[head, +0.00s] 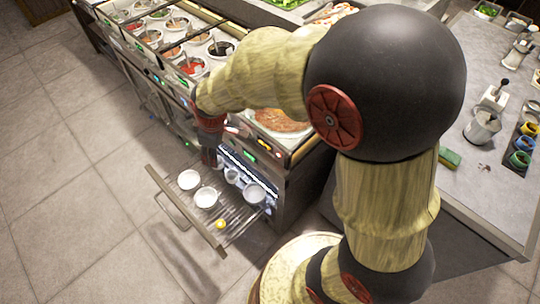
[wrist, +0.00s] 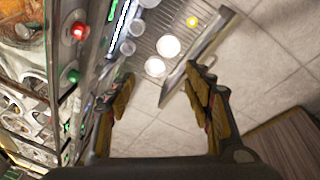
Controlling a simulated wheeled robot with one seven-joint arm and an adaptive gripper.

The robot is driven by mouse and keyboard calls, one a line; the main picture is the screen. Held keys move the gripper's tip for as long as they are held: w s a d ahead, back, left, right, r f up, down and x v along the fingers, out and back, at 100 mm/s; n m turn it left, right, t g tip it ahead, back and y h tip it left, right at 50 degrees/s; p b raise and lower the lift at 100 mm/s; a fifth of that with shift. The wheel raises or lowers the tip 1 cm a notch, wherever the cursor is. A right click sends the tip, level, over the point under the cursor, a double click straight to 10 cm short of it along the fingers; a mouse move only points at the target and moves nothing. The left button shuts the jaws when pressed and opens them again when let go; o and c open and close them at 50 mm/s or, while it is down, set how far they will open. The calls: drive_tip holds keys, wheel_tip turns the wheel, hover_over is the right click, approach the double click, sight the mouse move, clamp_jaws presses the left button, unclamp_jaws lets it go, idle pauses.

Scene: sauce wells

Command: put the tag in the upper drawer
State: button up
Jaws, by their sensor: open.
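A slatted drawer (head: 224,232) is pulled out from the front of the counter unit. It also shows in the wrist view (wrist: 193,62), beyond my fingers. White bowls and cups stand on it. A small yellow thing (head: 221,224) lies near its front corner and shows in the wrist view (wrist: 193,21); I cannot tell whether it is the tag. No other thing is clearly the tag. My gripper (wrist: 162,80) is open, with nothing seen between its fingers. In the head view my gripper (head: 211,157) is above the drawer's inner side, close to the counter front.
Sauce wells (head: 192,66) line the counter top at upper left. Red and green knobs (wrist: 78,31) stick out of the counter front beside my gripper. A grey worktop (head: 480,190) with jars and a sponge (head: 449,159) is at right. The tiled floor left of the drawer is clear.

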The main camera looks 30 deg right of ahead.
drive_tip(key=s+d+r+m+t, duration=0.1)
drive_tip(key=s+d+r+m, duration=0.2)
drive_tip(key=s+r, duration=0.5)
drive_tip(key=s+d+r+m+t, duration=0.1)
drive_tip(key=s+d+r+m, duration=0.3)
drive_tip(key=s+r, duration=0.5)
drive_tip(key=s+m, duration=0.2)
drive_tip(key=s, duration=0.2)
drive_tip(key=shift+d+m+t, duration=0.2)
drive_tip(key=shift+m+t, duration=0.1)
drive_tip(key=shift+t, duration=0.1)
drive_tip(key=shift+r, duration=0.1)
